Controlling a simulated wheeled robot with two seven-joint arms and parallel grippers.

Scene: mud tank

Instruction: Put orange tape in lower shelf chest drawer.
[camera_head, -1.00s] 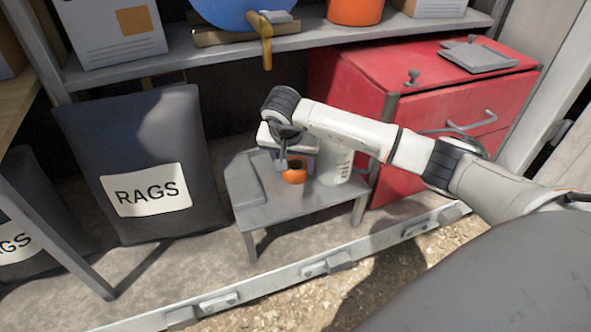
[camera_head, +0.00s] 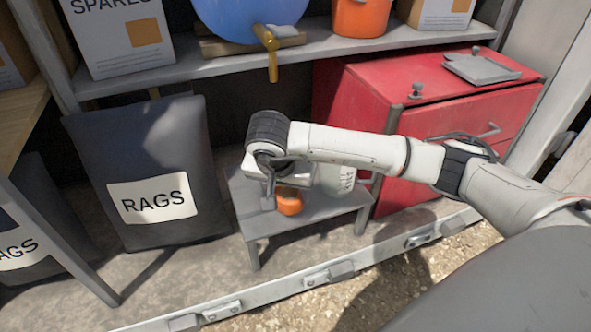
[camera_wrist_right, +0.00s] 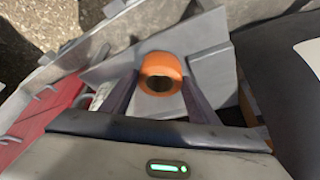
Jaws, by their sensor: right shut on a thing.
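The orange tape (camera_head: 289,206) is a small upright-looking ring over the front part of a small grey table. My right gripper (camera_head: 277,198) reaches down to it and is shut on it. In the right wrist view the tape (camera_wrist_right: 161,63) sits between the two dark fingers (camera_wrist_right: 158,82), its hole facing the camera. Whether it touches the table cannot be told. The red chest (camera_head: 372,88) stands to the right on the lower level. Its visible drawer (camera_head: 455,122) appears shut, with a grey handle (camera_head: 489,131); my arm hides part of its front. My left gripper is out of view.
The small grey table (camera_head: 315,213) also holds a whitish container (camera_head: 337,180) beside the tape. A dark RAGS bag (camera_head: 150,165) stands to the left. An upper shelf (camera_head: 205,68) overhangs behind. A metal sill (camera_head: 275,292) runs along the front.

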